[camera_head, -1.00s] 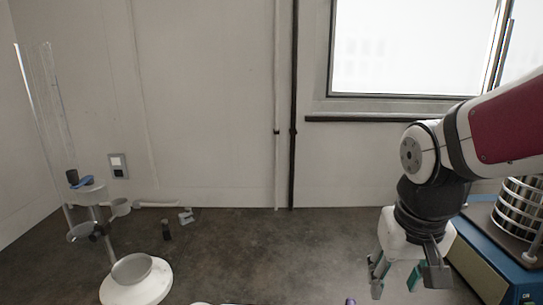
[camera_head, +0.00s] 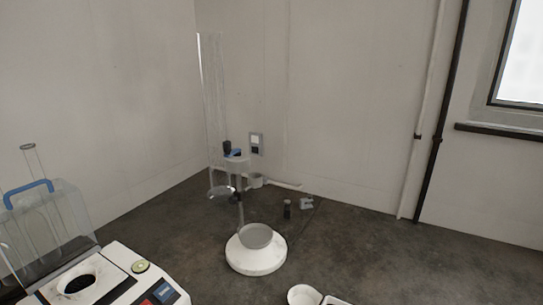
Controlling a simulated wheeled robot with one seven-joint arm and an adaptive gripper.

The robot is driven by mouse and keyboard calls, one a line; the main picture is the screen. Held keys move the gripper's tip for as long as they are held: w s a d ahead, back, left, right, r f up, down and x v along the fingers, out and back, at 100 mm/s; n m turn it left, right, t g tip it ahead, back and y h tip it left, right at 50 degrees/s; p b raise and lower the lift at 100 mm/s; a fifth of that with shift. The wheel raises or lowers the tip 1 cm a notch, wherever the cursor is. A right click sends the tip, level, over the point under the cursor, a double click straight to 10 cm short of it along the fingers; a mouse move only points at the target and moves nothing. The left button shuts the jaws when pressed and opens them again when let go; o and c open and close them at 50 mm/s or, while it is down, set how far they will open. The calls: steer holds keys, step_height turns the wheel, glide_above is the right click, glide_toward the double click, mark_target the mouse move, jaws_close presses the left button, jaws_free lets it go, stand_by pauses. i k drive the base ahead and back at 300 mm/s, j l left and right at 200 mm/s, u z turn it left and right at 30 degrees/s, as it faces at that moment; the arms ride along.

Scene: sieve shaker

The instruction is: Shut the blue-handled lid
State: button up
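A clear box-shaped lid (camera_head: 62,222) with a blue handle (camera_head: 29,194) on its edge stands raised at the left. It is at the back of a white machine (camera_head: 118,277) that has a dark round opening (camera_head: 79,283) in its top. Glass tubes (camera_head: 38,165) show behind or through the clear lid. The left and lower parts of the machine are cut off by the picture edge. My gripper is not in this view.
A stand with a white round base (camera_head: 257,262), a grey bowl and a tall clear tube (camera_head: 212,110) stands in the middle. A small dark cylinder (camera_head: 287,209) is behind it. White dishes (camera_head: 304,296) sit at the bottom edge. The dark surface at right is clear.

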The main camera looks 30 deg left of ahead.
mark_target(76, 201)
steer(key=u, duration=2.2)
steer(key=l+u, duration=0.1)
steer(key=l, duration=0.15)
steer(key=i+l, duration=0.15)
steer(key=l+u, duration=0.05)
